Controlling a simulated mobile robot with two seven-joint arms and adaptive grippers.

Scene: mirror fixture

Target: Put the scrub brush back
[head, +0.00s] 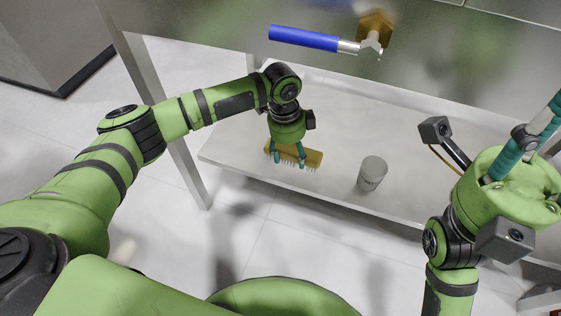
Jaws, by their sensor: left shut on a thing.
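The scrub brush (314,158) has a yellow-brown block with pale bristles pointing down. It is at the left part of a pale lower shelf (335,135). My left gripper (288,160) points down and is shut on the brush, with its teal fingers across the block. Whether the bristles touch the shelf or hang just above it, I cannot tell. My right gripper (525,145) is at the right edge, with a teal finger pointing up and right. The rest of its fingers is partly cut off by the frame.
A grey cup (372,173) stands on the shelf right of the brush. A metal leg (170,125) is left of the shelf.

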